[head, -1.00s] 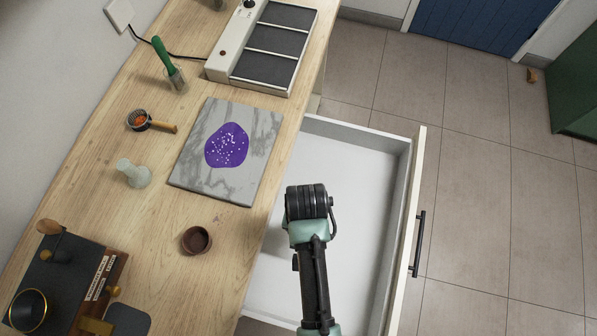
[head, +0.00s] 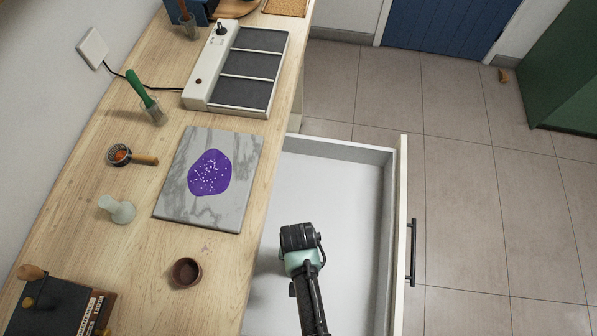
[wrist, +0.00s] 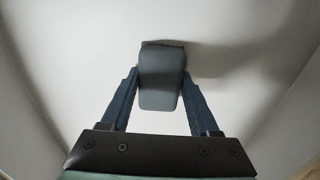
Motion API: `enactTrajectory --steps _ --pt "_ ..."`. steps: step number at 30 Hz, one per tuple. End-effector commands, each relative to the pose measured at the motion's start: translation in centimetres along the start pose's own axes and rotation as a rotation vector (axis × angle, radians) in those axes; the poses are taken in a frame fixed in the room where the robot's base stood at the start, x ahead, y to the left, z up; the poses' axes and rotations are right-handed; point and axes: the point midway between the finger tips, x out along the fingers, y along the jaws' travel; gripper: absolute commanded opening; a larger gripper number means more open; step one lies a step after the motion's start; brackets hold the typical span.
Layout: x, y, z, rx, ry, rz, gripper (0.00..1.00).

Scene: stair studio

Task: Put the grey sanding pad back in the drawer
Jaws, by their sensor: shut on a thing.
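The grey sanding pad (wrist: 161,78) shows in the wrist view between the two fingers of my gripper (wrist: 160,92), which is shut on it. The pad is hidden behind my arm in the head view. The open drawer (head: 345,190) has white walls and a pale floor. My gripper, seen from above by the head camera (head: 300,262), is over or inside the drawer. The drawer's pale floor lies behind the pad in the wrist view, with a shadow to its right. I cannot tell whether the pad touches the floor.
A wooden worktop (head: 140,240) runs along the drawer's left. It carries a marble slab (head: 230,205) with a purple patch, a brown cup (head: 187,272) and a green-handled brush (head: 145,95). The drawer front with its black handle (head: 412,252) borders open tiled floor.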

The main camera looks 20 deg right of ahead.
Motion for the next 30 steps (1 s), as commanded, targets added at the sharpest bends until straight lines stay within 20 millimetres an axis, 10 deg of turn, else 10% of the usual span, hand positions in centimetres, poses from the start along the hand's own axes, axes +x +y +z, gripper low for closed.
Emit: enactTrajectory --steps 6,7,12,30 --pt "0.4 0.0 0.0 0.000 0.000 0.000 0.10" --pt "0.4 0.0 0.0 0.000 0.000 0.000 0.64" --pt "0.3 0.0 0.0 0.000 0.000 0.000 0.92" --pt "-3.8 0.0 -0.1 0.000 0.003 -0.001 0.92"
